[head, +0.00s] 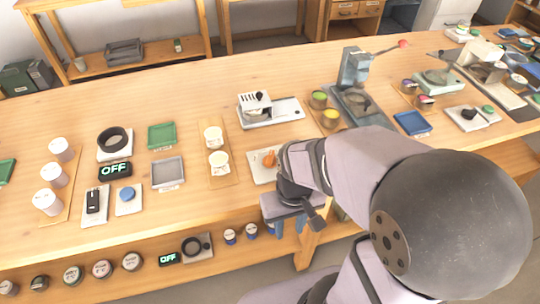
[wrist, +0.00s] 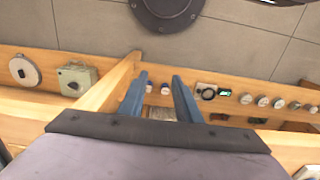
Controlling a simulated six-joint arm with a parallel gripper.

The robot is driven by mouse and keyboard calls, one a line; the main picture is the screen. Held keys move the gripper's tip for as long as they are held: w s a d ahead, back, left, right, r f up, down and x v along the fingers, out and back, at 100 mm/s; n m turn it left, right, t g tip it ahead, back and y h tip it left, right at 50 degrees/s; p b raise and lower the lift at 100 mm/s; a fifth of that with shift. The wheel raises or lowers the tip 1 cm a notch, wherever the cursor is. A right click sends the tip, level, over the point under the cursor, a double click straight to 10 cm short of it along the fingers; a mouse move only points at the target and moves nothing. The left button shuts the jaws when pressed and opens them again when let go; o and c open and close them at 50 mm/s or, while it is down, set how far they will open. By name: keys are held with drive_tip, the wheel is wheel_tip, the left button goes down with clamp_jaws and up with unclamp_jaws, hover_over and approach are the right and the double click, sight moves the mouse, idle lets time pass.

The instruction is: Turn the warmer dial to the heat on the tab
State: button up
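An orange knob (head: 269,159) sits on a pale plate (head: 256,177) near the front edge of the table, just left of my arm. It may be the warmer dial, but I cannot tell for sure. Its markings and any tab naming a heat are too small to read, and my arm hides the plate's right side. My gripper (head: 290,227) hangs in front of the table edge, to the lower right of the knob and apart from it. In the wrist view its two blue fingers (wrist: 159,82) stand apart with nothing between them, facing the lower shelf and floor.
A tray (head: 231,177) with white-topped cups stands left of the plate. A white machine (head: 256,104) stands behind it, and a grey lever press (head: 354,68) back right. Black "OFF" displays (head: 115,170) show on the table and lower shelf.

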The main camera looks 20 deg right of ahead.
drive_tip(key=o, duration=0.5)
drive_tip(key=shift+r+p, duration=0.4)
drive_tip(key=shift+r, duration=0.15)
drive_tip(key=r+p, duration=0.1)
drive_tip(key=p, duration=0.2)
drive_tip(key=s+r+g+p, duration=0.1)
drive_tip(key=r+p, duration=0.1)
drive_tip(key=shift+s+r+p, duration=0.15)
drive_tip(key=shift+r+p, duration=0.05)
drive_tip(key=shift+p, duration=0.2)
wheel_tip(320, 180, up, 8)
drive_tip(key=n+t+p, duration=0.1)
drive_tip(key=n+p, duration=0.3)
drive_tip(key=p, duration=0.2)
hover_over(269, 155)
drive_tip(key=s, duration=0.2)
drive_tip(key=shift+w, duration=0.1)
drive_tip(key=r+n, duration=0.1)
drive_tip(key=n, duration=0.1)
drive_tip(key=w+r+n, duration=0.1)
drive_tip(key=n, duration=0.1)
drive_tip(key=w+r+n, duration=0.1)
drive_tip(key=n, duration=0.1)
drive_tip(key=shift+s+n, duration=0.15)
drive_tip(key=shift+n, duration=0.85)
drive_tip(key=shift+f+p, duration=0.6)
drive_tip(key=shift+f, duration=3.1)
